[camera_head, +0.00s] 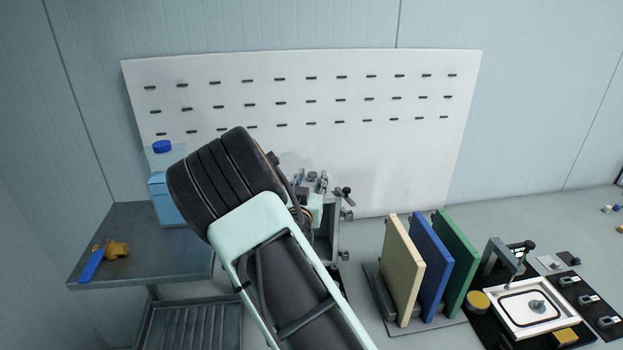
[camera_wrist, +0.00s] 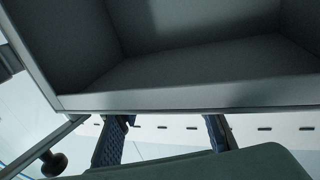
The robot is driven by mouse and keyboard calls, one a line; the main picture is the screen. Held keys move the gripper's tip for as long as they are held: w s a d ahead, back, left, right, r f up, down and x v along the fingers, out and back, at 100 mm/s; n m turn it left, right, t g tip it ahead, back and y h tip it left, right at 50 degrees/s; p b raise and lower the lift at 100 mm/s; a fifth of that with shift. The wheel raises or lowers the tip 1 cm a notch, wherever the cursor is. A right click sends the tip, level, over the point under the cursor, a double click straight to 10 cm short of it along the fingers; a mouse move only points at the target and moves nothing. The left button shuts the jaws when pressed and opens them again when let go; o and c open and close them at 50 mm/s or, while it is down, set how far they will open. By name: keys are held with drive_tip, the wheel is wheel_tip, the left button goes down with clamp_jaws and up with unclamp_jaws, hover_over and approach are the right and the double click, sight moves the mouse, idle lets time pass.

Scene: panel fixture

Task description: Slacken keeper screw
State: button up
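In the wrist view the two blue-padded fingers of my gripper (camera_wrist: 164,135) stand well apart with nothing between them. They lie just below the front edge of a grey open-fronted box (camera_wrist: 190,98). A dark round knob on a stem (camera_wrist: 53,163) shows at lower left, outside the fingers and apart from them. In the head view my arm covers much of the grey fixture (camera_head: 327,240). Dark knobs (camera_head: 346,214) stick out on its right side. I cannot tell which of these is the keeper screw. My fingers are mostly hidden in the head view.
A grey side table (camera_head: 150,265) holds a blue-capped bottle (camera_head: 162,180) and a blue and orange tool (camera_head: 105,257). Cream, blue and green panels (camera_head: 428,265) stand in a rack at right. A white tray fixture (camera_head: 530,308) lies beyond. A white slotted board (camera_head: 410,140) stands behind.

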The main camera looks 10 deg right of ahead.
drive_tip(key=v, duration=1.2)
